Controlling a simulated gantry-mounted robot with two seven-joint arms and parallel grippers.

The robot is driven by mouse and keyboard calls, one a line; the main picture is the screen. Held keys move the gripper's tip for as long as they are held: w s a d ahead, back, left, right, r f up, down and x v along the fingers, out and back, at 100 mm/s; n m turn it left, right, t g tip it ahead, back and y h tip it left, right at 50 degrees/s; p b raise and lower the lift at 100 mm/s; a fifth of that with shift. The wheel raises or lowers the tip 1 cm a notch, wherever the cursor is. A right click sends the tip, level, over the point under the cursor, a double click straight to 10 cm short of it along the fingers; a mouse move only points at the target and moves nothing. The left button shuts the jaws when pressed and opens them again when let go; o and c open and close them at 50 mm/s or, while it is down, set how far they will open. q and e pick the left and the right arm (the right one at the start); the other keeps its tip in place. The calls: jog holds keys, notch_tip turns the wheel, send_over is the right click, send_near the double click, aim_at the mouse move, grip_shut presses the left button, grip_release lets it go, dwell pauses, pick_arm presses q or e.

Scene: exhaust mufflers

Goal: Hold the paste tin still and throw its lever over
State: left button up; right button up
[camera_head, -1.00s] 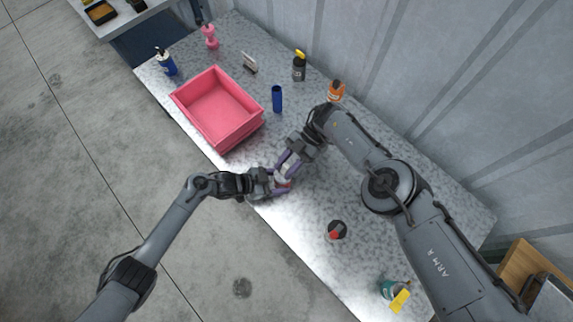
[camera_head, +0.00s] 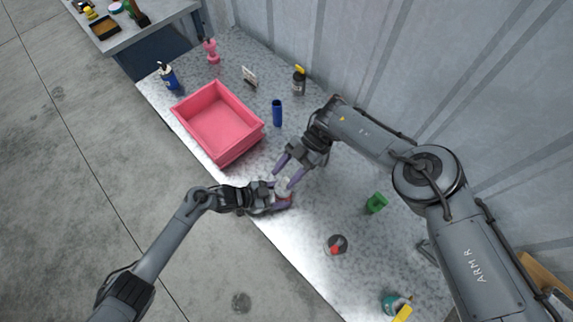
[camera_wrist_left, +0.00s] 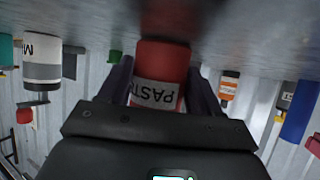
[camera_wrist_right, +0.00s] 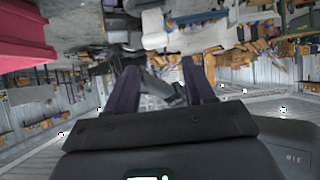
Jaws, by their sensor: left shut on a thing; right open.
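The paste tin (camera_wrist_left: 160,75) is red with a pale label reading PASTE, upside down in the left wrist view. My left gripper (camera_wrist_left: 160,85) is shut around it, one finger on each side. In the head view the tin shows only as a small red patch (camera_head: 289,197) at my left gripper (camera_head: 284,199), low over the worktop. My right gripper (camera_head: 285,173) is open just above and beside the tin, its purple fingers apart; the right wrist view shows nothing clearly between the fingers (camera_wrist_right: 160,85). I cannot make out the lever or its position.
A pink bin (camera_head: 218,118) stands on the worktop (camera_head: 300,250) up and left of the grippers. A blue cylinder (camera_head: 277,113) stands behind them. A green object (camera_head: 376,202), a dark round tin with red (camera_head: 337,245) and a teal-and-yellow container (camera_head: 396,304) lie to the right.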

aim_at(287, 179)
jog(key=shift+r, duration=2.45)
